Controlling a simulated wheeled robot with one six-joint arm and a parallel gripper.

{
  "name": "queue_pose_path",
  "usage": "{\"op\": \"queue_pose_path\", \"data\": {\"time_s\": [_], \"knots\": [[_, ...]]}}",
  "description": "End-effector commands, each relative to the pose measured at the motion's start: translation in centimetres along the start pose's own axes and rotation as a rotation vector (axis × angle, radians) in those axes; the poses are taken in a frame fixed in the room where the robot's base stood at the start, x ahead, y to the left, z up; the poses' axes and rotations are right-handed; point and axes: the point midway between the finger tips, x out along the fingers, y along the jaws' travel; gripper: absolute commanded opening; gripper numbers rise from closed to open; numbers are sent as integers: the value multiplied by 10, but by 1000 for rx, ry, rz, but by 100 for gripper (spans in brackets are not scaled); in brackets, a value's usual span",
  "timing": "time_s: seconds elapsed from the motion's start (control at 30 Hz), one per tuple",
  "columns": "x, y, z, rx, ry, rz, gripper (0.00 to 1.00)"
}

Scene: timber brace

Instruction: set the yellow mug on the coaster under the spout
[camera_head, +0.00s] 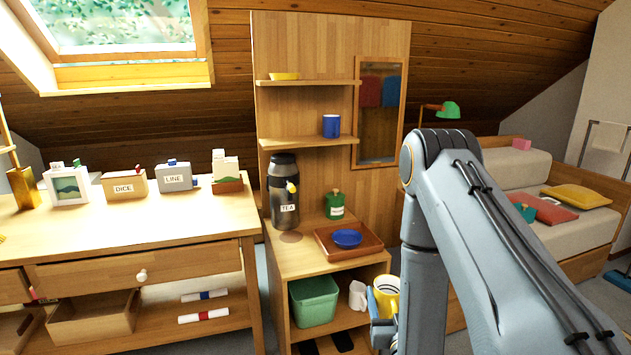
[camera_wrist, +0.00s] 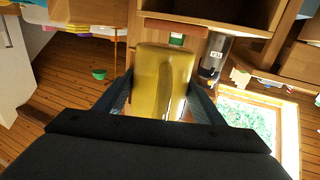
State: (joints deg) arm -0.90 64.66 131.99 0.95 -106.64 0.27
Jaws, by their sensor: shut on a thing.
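The yellow mug (camera_head: 386,294) is held in my gripper (camera_head: 376,308), low and in front of the cabinet's right side. In the wrist view the mug (camera_wrist: 163,75) fills the space between the two fingers of my gripper (camera_wrist: 158,100). A dark dispenser labelled TEA (camera_head: 284,192) with a yellow spout stands on the cabinet top, to the left of and above the mug. It also shows in the wrist view (camera_wrist: 213,58). A flat round coaster (camera_head: 290,237) lies on the cabinet top below the spout, with nothing on it.
A brown tray (camera_head: 330,253) with a blue dish (camera_head: 347,239) sits right of the coaster. A green canister (camera_head: 334,205) stands behind it. A green bin (camera_head: 314,300) and a white object (camera_head: 357,296) are on the shelf below. A blue mug (camera_head: 331,126) stands on the upper shelf.

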Motion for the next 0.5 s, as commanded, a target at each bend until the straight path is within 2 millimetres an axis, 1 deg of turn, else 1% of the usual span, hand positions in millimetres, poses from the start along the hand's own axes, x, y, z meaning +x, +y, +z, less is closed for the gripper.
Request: {"op": "queue_pose_path", "data": {"time_s": [0.03, 0.2, 0.33, 0.5], "knots": [[-7, 0, -6, 0, -2, 0, 29], [-20, 0, -6, 0, -1, 0, 29], [-26, 0, -5, 0, 0, 0, 29], [-29, 0, -4, 0, 0, 0, 29]]}}
